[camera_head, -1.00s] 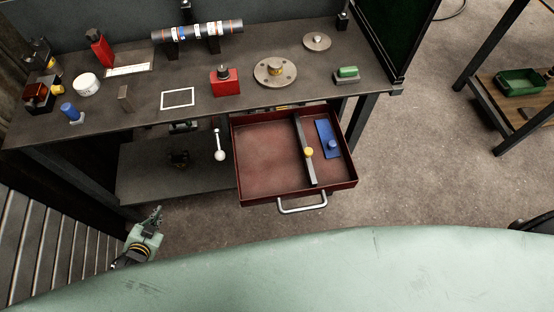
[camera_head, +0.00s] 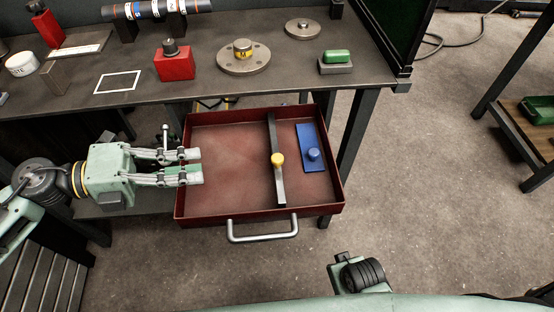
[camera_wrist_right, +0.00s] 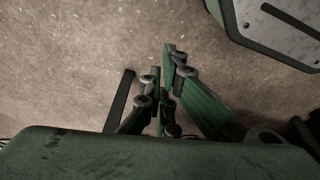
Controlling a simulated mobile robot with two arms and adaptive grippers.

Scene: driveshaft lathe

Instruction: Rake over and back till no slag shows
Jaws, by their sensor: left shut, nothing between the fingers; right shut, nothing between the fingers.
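I see no rake and no slag in these views. A red open drawer (camera_head: 180,205) is pulled out below the bench. A dark divider bar (camera_head: 279,185) with a yellow knob stands inside it, right of the middle. A blue plate (camera_head: 309,135) with a blue knob lies in the compartment to its right. The wide left compartment is empty. My left gripper (camera_head: 201,166) is shut and empty, its fingertips over the drawer's left wall, apart from the divider. My right gripper (camera_wrist_right: 164,95) shows in the right wrist view, shut and empty above the bare floor.
The steel bench (camera_head: 130,85) carries a red block (camera_head: 174,65), a round flange (camera_head: 243,60), a smaller disc (camera_head: 302,29) and a green piece (camera_head: 336,56) on a grey block. The drawer's handle (camera_head: 262,236) juts forward. Open floor (camera_head: 430,170) lies to the right.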

